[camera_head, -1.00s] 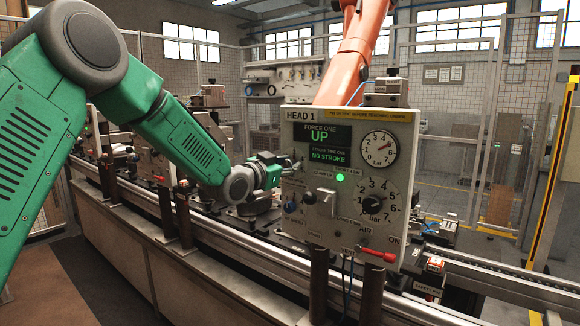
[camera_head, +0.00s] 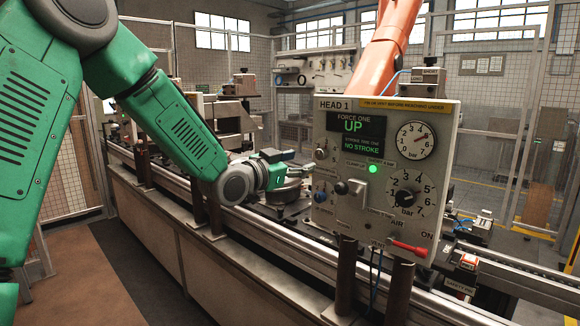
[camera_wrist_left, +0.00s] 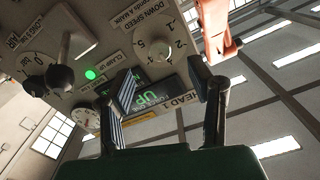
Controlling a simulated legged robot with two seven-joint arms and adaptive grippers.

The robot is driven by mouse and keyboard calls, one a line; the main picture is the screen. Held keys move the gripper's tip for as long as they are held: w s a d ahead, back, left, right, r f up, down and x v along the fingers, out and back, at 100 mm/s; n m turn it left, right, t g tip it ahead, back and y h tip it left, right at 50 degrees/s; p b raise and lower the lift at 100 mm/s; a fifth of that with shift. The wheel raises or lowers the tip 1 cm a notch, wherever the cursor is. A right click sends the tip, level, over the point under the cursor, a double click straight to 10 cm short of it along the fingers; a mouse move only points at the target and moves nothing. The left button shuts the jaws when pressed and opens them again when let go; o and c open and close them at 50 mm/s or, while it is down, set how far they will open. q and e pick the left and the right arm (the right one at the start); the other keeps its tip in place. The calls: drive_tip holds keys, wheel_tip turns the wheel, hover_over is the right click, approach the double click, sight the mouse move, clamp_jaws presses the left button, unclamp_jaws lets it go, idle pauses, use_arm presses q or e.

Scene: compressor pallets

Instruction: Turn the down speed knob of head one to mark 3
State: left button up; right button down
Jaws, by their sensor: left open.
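In the left wrist view, the down speed knob (camera_wrist_left: 159,49) sits on a pale dial marked with numerals, under a tilted DOWN SPEED label. Its exact setting is not clear. My left gripper (camera_wrist_left: 162,72) is open and empty, its two dark fingers apart, with the knob showing beyond the gap between the fingertips. In the head view, the grey HEAD 1 control box (camera_head: 383,243) stands right of centre. My left gripper (camera_head: 288,163) is at the box's left side, level with the upper small knobs there. Whether it touches is unclear. My right gripper is not seen.
The box front carries a lever (camera_head: 343,188), a green lamp (camera_head: 373,169), a gauge (camera_head: 414,141), a black bar knob (camera_head: 404,197) and a red handle (camera_head: 408,248). Posts (camera_head: 346,275) and the conveyor rail (camera_head: 520,289) lie below. An orange robot arm (camera_head: 383,48) stands behind.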

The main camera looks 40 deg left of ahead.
use_arm(q)
drive_tip(key=shift+s+a+f, duration=0.1)
drive_tip(key=shift+s+a, duration=0.05)
drive_tip(key=shift+s, duration=0.7)
drive_tip(key=shift+s+a, duration=0.1)
drive_tip(key=shift+s, duration=0.75)
drive_tip(key=s+d+f+n+g+b, duration=0.1)
drive_tip(key=s+d+f+g, duration=0.15)
drive_tip(key=f, duration=0.75)
drive_tip(key=s+d+f+g+b, duration=0.1)
drive_tip(key=s+d+f+g, duration=0.2)
drive_tip(key=f, duration=0.7)
drive_tip(key=s+d+f+n+g+b, duration=0.15)
drive_tip(key=d+f, duration=0.25)
drive_tip(key=f, duration=0.6)
drive_tip(key=s+d+f+g+b, duration=0.1)
drive_tip(key=s+d+f+g, duration=0.2)
drive_tip(key=s+f, duration=0.8)
drive_tip(key=s+d+f+n+g+y+b, duration=0.1)
drive_tip(key=s+d+f+g+b, duration=0.1)
drive_tip(key=s+f+g, duration=0.5)
drive_tip(key=s+d+f, duration=0.1)
drive_tip(key=s+f, duration=0.4)
drive_tip(key=s, duration=0.7)
drive_tip(key=shift+d+f, duration=0.15)
drive_tip(key=shift+d, duration=0.25)
drive_tip(key=shift+w, duration=0.2)
